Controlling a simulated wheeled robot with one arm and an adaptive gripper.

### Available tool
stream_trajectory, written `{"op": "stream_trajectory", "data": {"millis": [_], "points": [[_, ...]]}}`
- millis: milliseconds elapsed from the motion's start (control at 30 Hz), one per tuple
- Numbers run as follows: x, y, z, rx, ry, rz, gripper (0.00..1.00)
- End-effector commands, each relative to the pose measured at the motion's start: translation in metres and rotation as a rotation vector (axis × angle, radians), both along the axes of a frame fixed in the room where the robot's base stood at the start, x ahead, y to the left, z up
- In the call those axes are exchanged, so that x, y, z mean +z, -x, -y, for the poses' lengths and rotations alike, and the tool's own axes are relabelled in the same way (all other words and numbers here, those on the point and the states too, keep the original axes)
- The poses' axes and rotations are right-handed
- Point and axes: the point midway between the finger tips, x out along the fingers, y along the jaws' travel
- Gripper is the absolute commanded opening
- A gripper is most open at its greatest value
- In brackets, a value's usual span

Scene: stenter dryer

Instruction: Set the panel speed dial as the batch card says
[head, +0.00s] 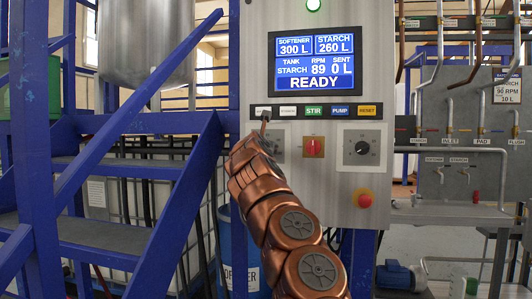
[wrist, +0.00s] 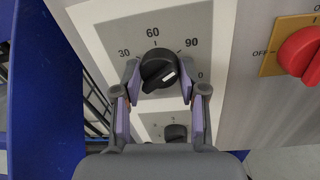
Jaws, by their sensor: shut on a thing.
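The black speed dial (wrist: 159,68) sits on a pale scale plate marked 30, 60 and 90, with a partly hidden mark ending in 0 at the right. My gripper (wrist: 160,88) is shut on it, one finger on each side. The dial's white mark is on its lower right; the exact value it points at is hard to tell. In the head view my arm hides most of this dial. The screen (head: 313,62) reads starch, RPM 89, sent 0 L, READY. The batch card (head: 507,88) at the far right appears to read 90 RPM, 10 L.
A red switch (wrist: 302,55) on a yellow plate is right of the dial. A smaller black knob (wrist: 175,132) shows below it. Labelled buttons (head: 314,111) run above; another dial (head: 362,147) and a red stop button (head: 364,199) are at right. Blue stair rails (head: 185,210) stand left.

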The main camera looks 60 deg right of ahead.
Motion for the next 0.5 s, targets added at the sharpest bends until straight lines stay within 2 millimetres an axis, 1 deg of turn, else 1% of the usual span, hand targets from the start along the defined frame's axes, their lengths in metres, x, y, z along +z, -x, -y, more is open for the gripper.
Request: {"op": "stream_trajectory", "data": {"millis": [33, 500], "points": [[-0.0031, -0.0004, 0.0004, -0.001, -0.007, 0.009, 0.07], [-0.0012, 0.0000, 0.0004, 0.000, -0.016, 0.035, 0.07]]}}
